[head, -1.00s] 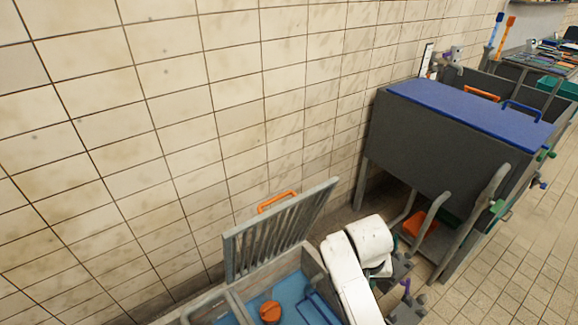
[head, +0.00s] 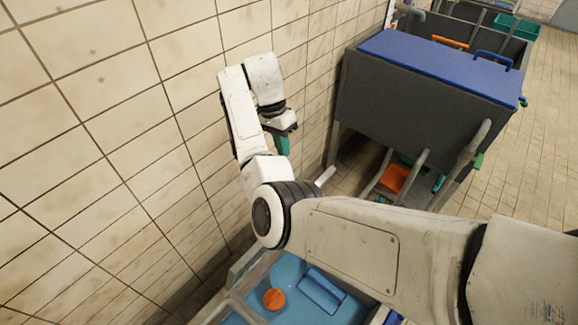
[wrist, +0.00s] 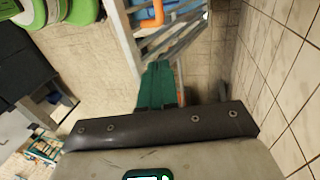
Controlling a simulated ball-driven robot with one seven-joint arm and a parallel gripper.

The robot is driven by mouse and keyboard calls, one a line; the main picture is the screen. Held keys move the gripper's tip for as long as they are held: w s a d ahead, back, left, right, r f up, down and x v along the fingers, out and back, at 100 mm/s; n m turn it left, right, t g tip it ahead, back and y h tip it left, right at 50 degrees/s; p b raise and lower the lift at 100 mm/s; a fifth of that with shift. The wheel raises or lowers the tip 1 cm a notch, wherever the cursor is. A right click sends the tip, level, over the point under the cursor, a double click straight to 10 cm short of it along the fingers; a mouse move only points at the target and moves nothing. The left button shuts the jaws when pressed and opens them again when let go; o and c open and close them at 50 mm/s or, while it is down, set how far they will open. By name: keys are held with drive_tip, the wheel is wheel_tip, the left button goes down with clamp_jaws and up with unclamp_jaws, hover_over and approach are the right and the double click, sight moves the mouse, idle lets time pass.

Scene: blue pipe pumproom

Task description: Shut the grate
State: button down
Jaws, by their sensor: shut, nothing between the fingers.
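The grate is mostly hidden behind my arm in the head view; only a pale corner (head: 325,176) shows, raised above the trough. In the wrist view its slats (wrist: 180,35) and pale frame show at the top, with an orange handle (wrist: 150,17) beside them. The trough (head: 233,305) below has a blue inside. My gripper (head: 283,146) is shut and empty, near the tiled wall and above the grate. Its green fingers (wrist: 157,87) point toward the slats in the wrist view; I cannot tell whether they touch.
An orange round knob (head: 274,299) and a blue handle (head: 322,291) are in the trough. A dark grey bin with a blue lid (head: 435,62) stands at the right. The tiled wall (head: 120,130) is close on the left. Open floor lies at far right.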

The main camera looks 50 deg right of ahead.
drive_tip(key=shift+s+f, duration=1.05)
drive_tip(key=shift+f, duration=0.7)
drive_tip(key=shift+s+f, duration=1.1)
drive_tip(key=shift+f, duration=0.7)
drive_tip(key=shift+s+f, duration=1.05)
drive_tip(key=shift+f, duration=0.7)
